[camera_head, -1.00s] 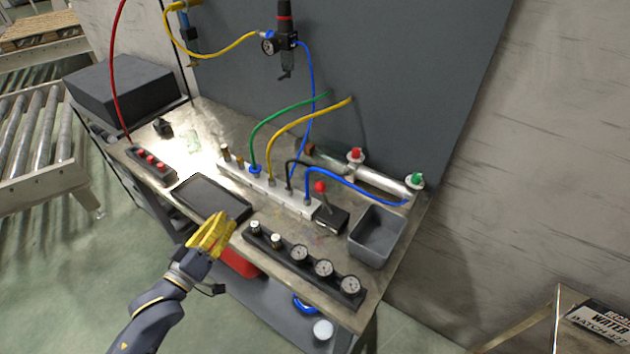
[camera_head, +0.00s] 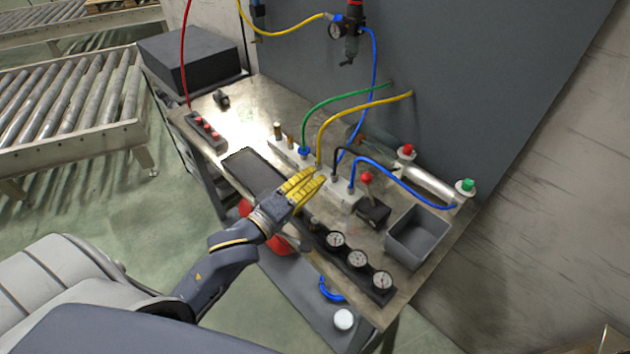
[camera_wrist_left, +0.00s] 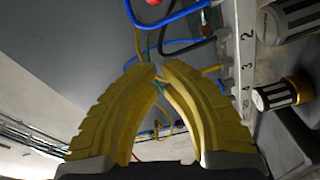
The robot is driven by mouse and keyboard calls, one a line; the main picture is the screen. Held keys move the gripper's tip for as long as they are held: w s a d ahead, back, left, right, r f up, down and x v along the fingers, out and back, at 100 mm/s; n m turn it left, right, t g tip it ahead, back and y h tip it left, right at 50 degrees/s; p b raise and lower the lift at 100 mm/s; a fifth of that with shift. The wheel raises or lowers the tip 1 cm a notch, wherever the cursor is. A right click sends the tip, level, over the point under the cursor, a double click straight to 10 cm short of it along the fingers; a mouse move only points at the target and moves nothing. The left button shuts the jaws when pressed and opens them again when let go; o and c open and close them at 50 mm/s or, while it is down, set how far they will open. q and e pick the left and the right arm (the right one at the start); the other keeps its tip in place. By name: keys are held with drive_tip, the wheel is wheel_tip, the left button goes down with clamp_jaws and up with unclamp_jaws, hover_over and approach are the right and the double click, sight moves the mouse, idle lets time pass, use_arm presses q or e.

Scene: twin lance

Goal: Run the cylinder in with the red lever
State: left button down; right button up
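The red lever (camera_head: 366,178) has a round red knob on a short stalk, on a dark base at the right part of the bench. The silver cylinder (camera_head: 428,181) lies behind it, with a red fitting at its left end and a green fitting at its right end. My left gripper (camera_head: 321,178) has yellow fingers and is left of the lever, apart from it, over the white valve block. In the left wrist view its fingertips (camera_wrist_left: 160,70) come together with nothing between them. A red ball shows at that view's top edge. My right gripper is not in view.
A grey open bin (camera_head: 418,237) stands right of the lever. A row of gauges (camera_head: 357,259) lines the bench's front edge. Blue, yellow, black and green hoses rise around the white valve block (camera_head: 340,188). A dark tray (camera_head: 252,168) lies left of my gripper.

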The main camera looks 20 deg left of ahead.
sight(370, 191)
use_arm(q)
drive_tip(key=w+d+f, duration=0.1)
drive_tip(key=w+d, duration=0.4)
drive_tip(key=w, duration=0.2)
drive_tip(key=shift+d, duration=0.35)
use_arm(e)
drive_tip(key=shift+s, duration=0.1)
use_arm(q)
drive_tip(key=shift+d, duration=0.1)
